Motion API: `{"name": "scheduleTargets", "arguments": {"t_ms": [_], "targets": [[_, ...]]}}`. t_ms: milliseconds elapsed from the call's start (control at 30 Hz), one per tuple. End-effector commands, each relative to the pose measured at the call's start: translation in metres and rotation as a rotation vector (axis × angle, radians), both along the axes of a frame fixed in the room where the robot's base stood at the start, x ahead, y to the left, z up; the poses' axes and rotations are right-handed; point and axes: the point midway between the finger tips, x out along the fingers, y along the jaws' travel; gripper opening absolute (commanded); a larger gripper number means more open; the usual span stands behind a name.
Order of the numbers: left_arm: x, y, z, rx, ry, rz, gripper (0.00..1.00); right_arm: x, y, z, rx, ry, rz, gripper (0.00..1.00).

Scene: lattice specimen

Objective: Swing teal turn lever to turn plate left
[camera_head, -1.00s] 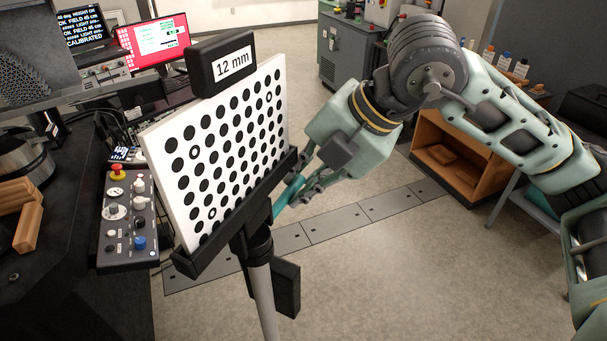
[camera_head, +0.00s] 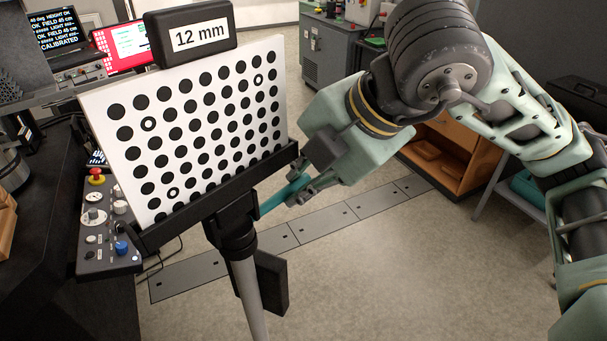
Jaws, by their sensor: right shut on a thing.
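The plate's face is turned toward the camera. The teal turn lever (camera_head: 279,197) sticks out to the right from below the plate's holder. My right gripper (camera_head: 298,190) is shut on the lever's outer part, and its fingers partly hide the lever's end. My left gripper is not in view.
A control panel (camera_head: 108,255) with knobs and a red button is left of the plate. Monitors (camera_head: 124,44) stand behind it. An orange-brown shelf unit (camera_head: 445,160) stands behind my right arm. Floor right of the post is clear.

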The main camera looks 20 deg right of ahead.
Motion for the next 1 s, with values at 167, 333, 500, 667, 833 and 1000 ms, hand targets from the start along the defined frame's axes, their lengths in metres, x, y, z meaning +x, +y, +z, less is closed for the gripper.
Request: {"name": "scheduleTargets", "arguments": {"t_ms": [167, 333, 500, 667, 833, 1000], "targets": [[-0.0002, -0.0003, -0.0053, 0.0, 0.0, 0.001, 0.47, -0.0023, -0.0011, 0.003, 0.007, -0.009, -0.036, 0.0], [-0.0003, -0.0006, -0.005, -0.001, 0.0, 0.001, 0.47, -0.0021, -0.0013, 0.0029, 0.006, -0.008, -0.036, 0.2], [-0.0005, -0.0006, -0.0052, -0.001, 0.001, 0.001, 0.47, -0.0026, -0.0015, 0.0018, 0.004, -0.006, -0.036, 0.34], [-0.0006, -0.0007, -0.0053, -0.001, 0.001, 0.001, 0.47, -0.0028, -0.0015, 0.0011, 0.004, -0.004, -0.034, 0.34], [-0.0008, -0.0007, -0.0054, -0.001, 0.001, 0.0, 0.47, -0.0029, -0.0016, 0.0008, 0.003, -0.003, -0.033, 0.34], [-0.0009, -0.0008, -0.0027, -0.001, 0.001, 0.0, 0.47, -0.0057, -0.0032, 0.0073, 0.004, -0.005, -0.033, 0.34]]}}
